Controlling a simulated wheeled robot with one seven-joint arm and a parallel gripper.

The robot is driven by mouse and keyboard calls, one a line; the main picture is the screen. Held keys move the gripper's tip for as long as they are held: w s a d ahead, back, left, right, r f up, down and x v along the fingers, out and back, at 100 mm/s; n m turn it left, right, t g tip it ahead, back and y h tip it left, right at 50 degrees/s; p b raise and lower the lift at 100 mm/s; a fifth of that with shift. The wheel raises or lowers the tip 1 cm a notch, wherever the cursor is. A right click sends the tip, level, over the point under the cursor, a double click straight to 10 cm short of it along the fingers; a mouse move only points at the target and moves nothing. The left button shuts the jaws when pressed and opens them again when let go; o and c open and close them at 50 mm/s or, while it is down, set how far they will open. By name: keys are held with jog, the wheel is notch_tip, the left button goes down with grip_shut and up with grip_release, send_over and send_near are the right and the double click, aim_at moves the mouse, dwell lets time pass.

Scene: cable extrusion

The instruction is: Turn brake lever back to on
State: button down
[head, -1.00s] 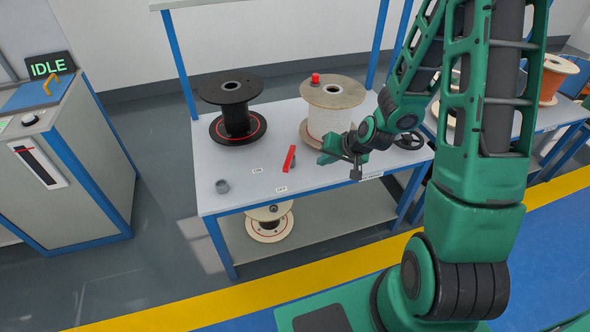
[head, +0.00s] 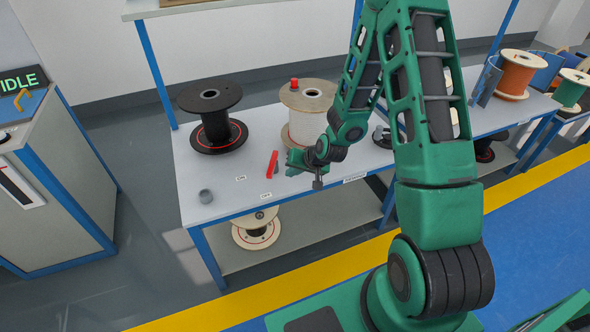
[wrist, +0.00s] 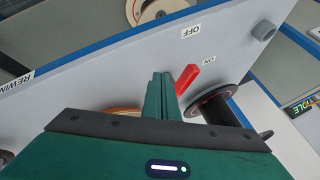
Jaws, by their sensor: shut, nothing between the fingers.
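The brake lever (head: 272,165) is a red bar on the light tabletop, near the ON label (head: 240,178) and the OFF label (head: 265,196). It also shows in the wrist view (wrist: 188,78), just right of my fingers. My gripper (head: 290,163) is shut and empty, close to the right side of the lever. In the wrist view its two fingers (wrist: 160,84) are pressed together beside the red bar. I cannot tell whether they touch it. The OFF label (wrist: 191,32) and ON label (wrist: 208,61) lie beyond the lever there.
A black spool (head: 212,118) stands behind left of the lever. A white-wound spool (head: 308,128) with a red cap stands behind my gripper. A small grey cup (head: 205,196) is near the left edge. The front left tabletop is mostly free. An IDLE display (head: 22,80) is at far left.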

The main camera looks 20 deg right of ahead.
aim_at(273, 169)
jog(key=shift+w+a+f, duration=0.15)
jog(key=shift+w+a, duration=0.45)
jog(key=shift+a, duration=0.3)
jog(key=shift+w+a+f, duration=0.1)
jog(key=shift+w+a, duration=0.5)
jog(key=shift+a, duration=0.3)
